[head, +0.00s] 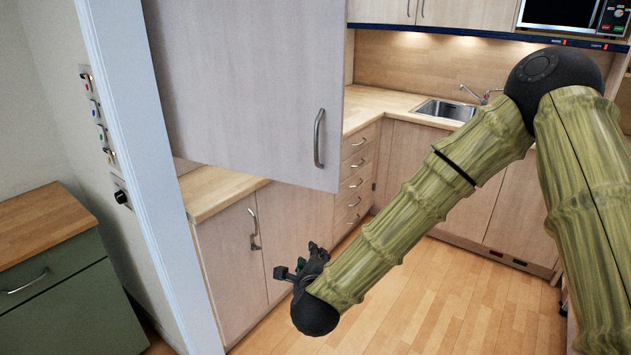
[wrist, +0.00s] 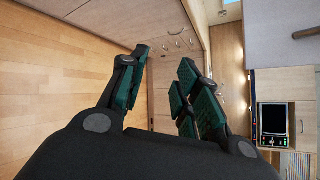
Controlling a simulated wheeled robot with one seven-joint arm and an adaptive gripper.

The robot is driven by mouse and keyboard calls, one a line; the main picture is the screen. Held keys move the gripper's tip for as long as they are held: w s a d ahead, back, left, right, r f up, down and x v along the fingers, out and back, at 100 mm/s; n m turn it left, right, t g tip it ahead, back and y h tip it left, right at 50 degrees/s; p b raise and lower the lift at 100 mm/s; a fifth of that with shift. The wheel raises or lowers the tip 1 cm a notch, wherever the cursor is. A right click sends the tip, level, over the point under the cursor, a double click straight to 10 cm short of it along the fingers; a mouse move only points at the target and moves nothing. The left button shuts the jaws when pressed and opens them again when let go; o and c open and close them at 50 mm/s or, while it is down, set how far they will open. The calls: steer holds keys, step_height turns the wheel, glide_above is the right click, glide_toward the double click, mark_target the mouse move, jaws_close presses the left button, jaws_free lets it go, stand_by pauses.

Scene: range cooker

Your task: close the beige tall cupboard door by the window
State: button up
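The beige cupboard door (head: 245,85) fills the upper left of the head view and stands swung open. It hangs over the worktop, with a vertical metal handle (head: 319,138) near its lower right corner. In the wrist view the door (wrist: 272,38) is at the upper right, its handle (wrist: 306,32) at the picture's edge. My gripper (head: 305,268) is below the door and its handle, in front of the lower cupboards, apart from the door. In the wrist view my gripper's (wrist: 165,58) dark green fingers are spread with nothing between them. The cupboard's inside is hidden.
A pale upright panel (head: 150,170) stands left of the door. The worktop (head: 215,188) and lower cupboards (head: 232,262) lie beyond my gripper. A green cabinet (head: 70,310) stands at lower left. The sink (head: 445,110) is at the back. The wooden floor (head: 440,300) is clear.

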step_height(320, 180, up, 12)
steer(key=w+a+f+m+t+h, duration=0.1)
steer(key=w+a+m+t+h, duration=0.15)
steer(key=m, duration=0.35)
steer(key=m+t+h+b, duration=0.1)
steer(key=m+h+b, duration=0.1)
steer(key=m, duration=0.7)
glide_toward(316, 141)
steer(key=shift+n, duration=0.3)
steer(key=p+x, duration=0.3)
steer(key=x, duration=0.5)
steer(key=shift+w+r, duration=0.1)
steer(key=shift+w, duration=0.25)
steer(key=shift+p+x, duration=0.5)
steer(key=shift+x, duration=0.5)
steer(key=shift+c, duration=0.2)
jaws_close()
